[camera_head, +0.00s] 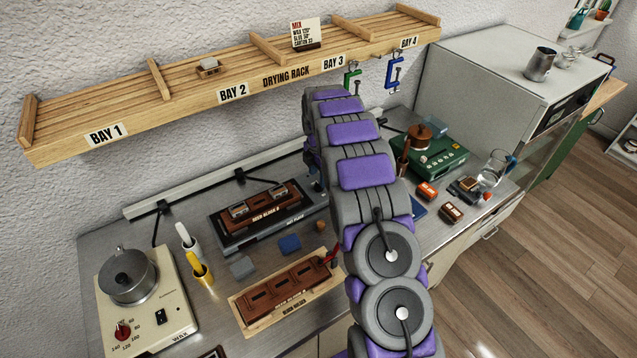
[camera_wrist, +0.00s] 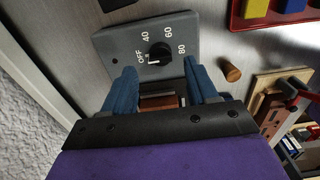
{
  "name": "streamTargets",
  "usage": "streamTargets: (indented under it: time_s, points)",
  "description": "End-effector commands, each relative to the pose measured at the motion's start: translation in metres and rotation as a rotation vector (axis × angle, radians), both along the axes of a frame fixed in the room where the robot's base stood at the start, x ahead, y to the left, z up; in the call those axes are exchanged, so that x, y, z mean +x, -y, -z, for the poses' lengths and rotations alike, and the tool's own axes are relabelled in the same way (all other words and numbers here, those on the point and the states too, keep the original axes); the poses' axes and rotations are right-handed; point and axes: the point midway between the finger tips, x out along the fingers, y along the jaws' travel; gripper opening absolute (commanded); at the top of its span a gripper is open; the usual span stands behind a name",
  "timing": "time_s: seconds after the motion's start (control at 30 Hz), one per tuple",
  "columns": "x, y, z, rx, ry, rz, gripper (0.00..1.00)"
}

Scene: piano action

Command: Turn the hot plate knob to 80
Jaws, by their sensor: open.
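The hot plate (camera_head: 230,248) stands on the bench with a brown block on top. Its grey control panel (camera_wrist: 110,45) shows in the wrist view, marked OFF, 40, 60 and 80. The round black knob (camera_wrist: 159,53) sits amid these marks. A small white mark shows on its OFF side; its exact aim is too small to tell. My gripper (camera_wrist: 161,82) is open, its blue fingers apart at the panel's near edge, one on each side below the knob. The knob does not appear held. In the head view my arm hides the gripper and knob.
A wax heater (camera_head: 150,285) with its own red knob and a metal pot stands at left. A wooden drying rack (camera_head: 190,95) hangs above. A brown block holder (camera_head: 238,303) lies in front. A green device (camera_head: 440,160) stands right of my arm.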

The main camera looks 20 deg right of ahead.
Motion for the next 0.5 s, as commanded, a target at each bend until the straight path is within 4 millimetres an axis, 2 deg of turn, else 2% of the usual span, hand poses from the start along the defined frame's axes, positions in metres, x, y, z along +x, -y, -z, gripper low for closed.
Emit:
streamTargets:
  time_s: [0.03, 0.2, 0.5]
  points:
    - [-0.001, 0.0, 0.01, 0.0, -0.003, 0.0, 0.58]
    - [0.0, 0.0, 0.03, 0.0, 0.0, 0.0, 0.58]
    - [0.0, 0.0, 0.037, 0.0, 0.0, 0.001, 0.58]
